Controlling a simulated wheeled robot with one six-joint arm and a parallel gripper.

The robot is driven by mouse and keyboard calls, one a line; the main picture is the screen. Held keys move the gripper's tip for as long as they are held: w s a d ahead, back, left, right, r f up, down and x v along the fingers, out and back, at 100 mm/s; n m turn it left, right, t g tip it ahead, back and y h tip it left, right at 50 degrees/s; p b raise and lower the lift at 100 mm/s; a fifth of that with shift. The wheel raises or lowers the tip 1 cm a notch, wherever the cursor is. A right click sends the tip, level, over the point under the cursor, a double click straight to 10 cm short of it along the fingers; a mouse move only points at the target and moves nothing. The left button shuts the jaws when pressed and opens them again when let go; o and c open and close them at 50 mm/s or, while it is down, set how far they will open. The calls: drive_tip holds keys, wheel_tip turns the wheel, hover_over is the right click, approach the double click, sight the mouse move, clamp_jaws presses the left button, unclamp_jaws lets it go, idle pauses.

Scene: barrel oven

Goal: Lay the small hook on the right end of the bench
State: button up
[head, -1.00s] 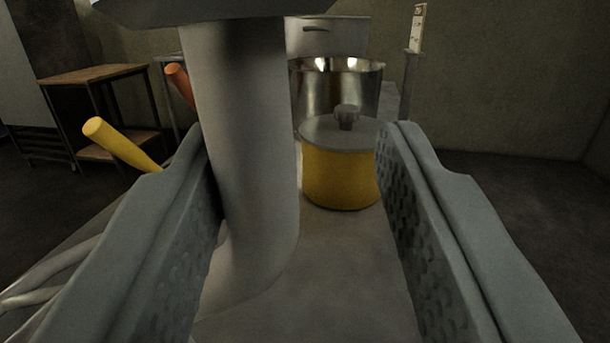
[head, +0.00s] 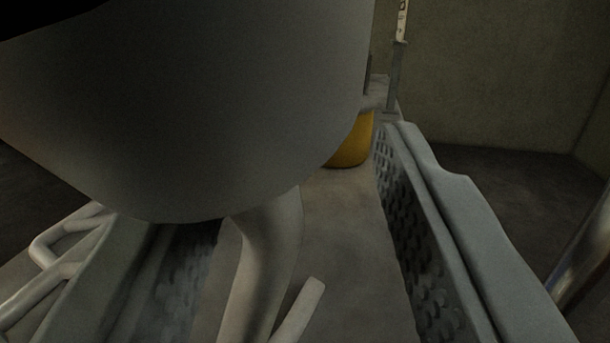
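A grey piece with a broad rounded body and a curved pale bar below it, which looks like the hook (head: 268,250), stands very close in the head view. Its large body covers the upper left. A short, thin pale bar shows beside its lower end. My gripper (head: 295,150) is open, with its fingers wide apart. The curved bar lies between the fingers, with a clear gap to the right finger. The pale bench top (head: 345,240) shows below.
A yellow pot (head: 350,147) stands further back on the bench, mostly hidden by the grey body. Pale bent rods (head: 60,245) lie at the left. An upright post with a pale label (head: 402,22) stands behind. Dark floor lies to the right, and a shiny edge shows at the far right.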

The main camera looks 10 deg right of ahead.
drive_tip(key=shift+s, duration=0.5)
drive_tip(key=o, duration=1.3)
drive_tip(key=shift+f, duration=0.1)
drive_tip(key=s+f, duration=0.1)
drive_tip(key=s, duration=0.4)
drive_tip(key=s+a, duration=0.1)
drive_tip(key=s, duration=0.5)
drive_tip(key=s+a+f, duration=0.1)
drive_tip(key=s, duration=0.5)
drive_tip(key=shift+f, duration=0.3)
